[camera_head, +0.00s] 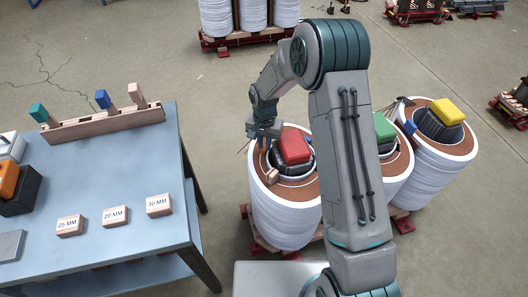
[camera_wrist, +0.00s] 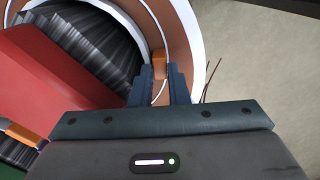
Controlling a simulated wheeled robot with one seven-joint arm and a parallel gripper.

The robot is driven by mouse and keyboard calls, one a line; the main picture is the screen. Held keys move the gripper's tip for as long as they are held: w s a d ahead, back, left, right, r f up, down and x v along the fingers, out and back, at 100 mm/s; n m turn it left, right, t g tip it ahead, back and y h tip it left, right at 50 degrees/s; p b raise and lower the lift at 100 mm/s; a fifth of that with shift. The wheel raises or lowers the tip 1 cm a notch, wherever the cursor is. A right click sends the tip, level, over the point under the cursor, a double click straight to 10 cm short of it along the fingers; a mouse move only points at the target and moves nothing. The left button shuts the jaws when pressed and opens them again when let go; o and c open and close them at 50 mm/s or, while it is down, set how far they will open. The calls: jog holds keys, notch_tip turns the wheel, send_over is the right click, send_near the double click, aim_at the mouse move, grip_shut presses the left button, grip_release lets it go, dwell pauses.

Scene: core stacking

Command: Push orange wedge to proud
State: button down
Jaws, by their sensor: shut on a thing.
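The orange wedge (camera_wrist: 159,63) shows as a small orange block between my fingertips in the wrist view, at the gap beside the dark core of the nearest drum. My gripper (camera_wrist: 160,80) is shut on it, with its two dark blue fingers close together. In the head view my gripper (camera_head: 264,137) points down over the left side of the nearest drum (camera_head: 285,222), left of the red block (camera_head: 293,146). A small tan-orange piece (camera_head: 272,176) shows at the front left of that core. How deep the wedge sits is hidden by the fingers.
Another orange piece (camera_wrist: 22,135) shows at the wrist view's left edge. Two drums with a green block (camera_head: 383,128) and a yellow block (camera_head: 448,111) stand to the right. On the table (camera_head: 110,180), a wooden rack (camera_head: 105,126) holds wedges, with labelled blocks in front.

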jog(key=shift+r+p, duration=0.8)
jog(key=shift+r, duration=0.7)
jog(key=c, duration=1.3)
grip_release()
jog(key=shift+f, duration=0.1)
notch_tip(320, 180, up, 14)
jog(key=shift+f+p, duration=0.1)
jog(key=shift+p, duration=0.35)
notch_tip(320, 180, up, 8)
jog(key=r+p, duration=0.1)
jog(key=p, duration=0.2)
send_over(264, 148)
jog(key=s+d, duration=0.5)
jog(key=s+d+r+n+t+p, duration=0.1)
jog(key=s+d+r+n+p, duration=0.1)
jog(key=s+d+r, duration=0.4)
jog(key=shift+n+t, duration=0.7)
jog(key=shift+t, duration=0.2)
jog(key=s+d+r+p, duration=0.1)
jog(key=s, duration=0.4)
jog(key=s+d+r+p, duration=0.2)
jog(key=s, duration=0.3)
jog(key=s+d+r+p, duration=0.1)
jog(key=s+r, duration=0.1)
jog(key=s, duration=0.3)
jog(key=shift+s+d, duration=0.15)
jog(key=shift+s, duration=0.2)
